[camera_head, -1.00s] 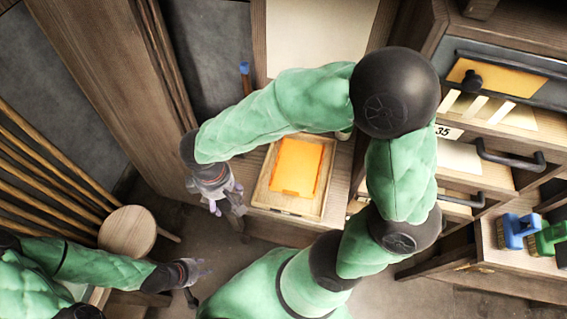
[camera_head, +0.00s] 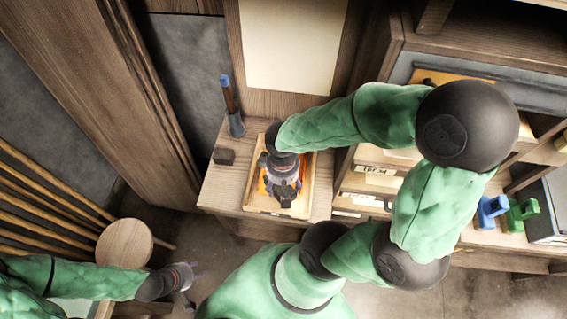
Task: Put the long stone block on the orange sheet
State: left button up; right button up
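The orange sheet (camera_head: 263,187) lies in a shallow wooden tray (camera_head: 251,193) on the small table, and only slivers of it show. My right gripper (camera_head: 286,196) points down over the sheet and hides most of it. Its fingers are dark and small here, so I cannot tell whether they hold anything. I make out no other stone block. My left gripper (camera_head: 194,284) is at the lower left, open and empty, away from the table.
A blue-tipped tool (camera_head: 231,105) stands at the table's back left corner. A round stool (camera_head: 124,243) stands left. Drawers (camera_head: 363,182) stand close on the right. Blue (camera_head: 492,211) and green (camera_head: 520,214) items sit farther right. The table's left front (camera_head: 218,190) is clear.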

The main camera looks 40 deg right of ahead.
jog(key=w+d+f+b, duration=0.1)
jog(key=w+d+f, duration=0.3)
jog(key=w+d+f+b, duration=0.2)
jog(key=w+d+f, duration=0.3)
jog(key=shift+d, duration=0.3)
jog(key=shift+w+d+f, duration=0.15)
jog(key=shift+d+f, duration=0.05)
jog(key=shift+f, duration=0.1)
notch_tip(320, 180, down, 4)
jog(key=shift+w+d+r+b, duration=0.15)
jog(key=shift+r+b, duration=0.1)
jog(key=shift+b, duration=0.65)
jog(key=shift+r, duration=0.1)
jog(key=shift+f, duration=0.2)
jog(key=o, duration=1.7)
jog(key=shift+c, duration=0.2)
